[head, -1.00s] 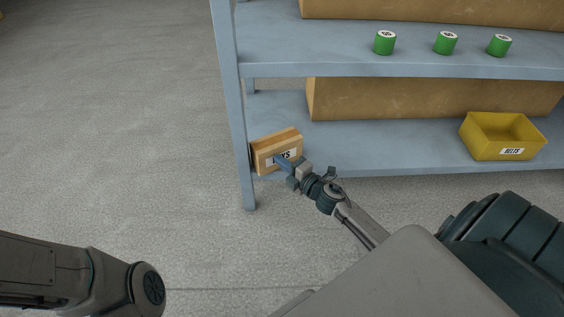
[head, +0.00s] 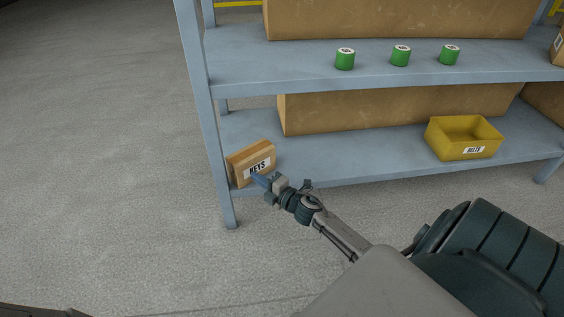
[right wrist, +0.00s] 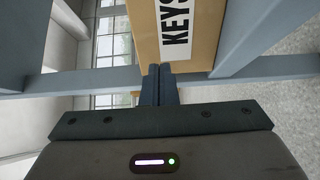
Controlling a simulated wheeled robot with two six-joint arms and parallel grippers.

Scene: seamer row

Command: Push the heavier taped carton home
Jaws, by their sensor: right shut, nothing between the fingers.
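A small brown carton with a white KEYS label (head: 249,165) stands upright on the lower shelf board, at its left end by the front post and close to the front edge. My right gripper (head: 257,178) is shut and empty, its fingertips at the lower part of the carton's front face, below the label. In the right wrist view the shut fingers (right wrist: 159,82) point at the carton (right wrist: 200,55); I cannot tell whether they touch it. My left gripper is out of view.
The grey-blue shelf (head: 345,166) has a front post (head: 207,130) just left of the carton. A long brown box (head: 390,109) lies behind, and a yellow BELTS bin (head: 464,138) stands to the right. Green cans (head: 345,59) stand above. The floor at left is clear.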

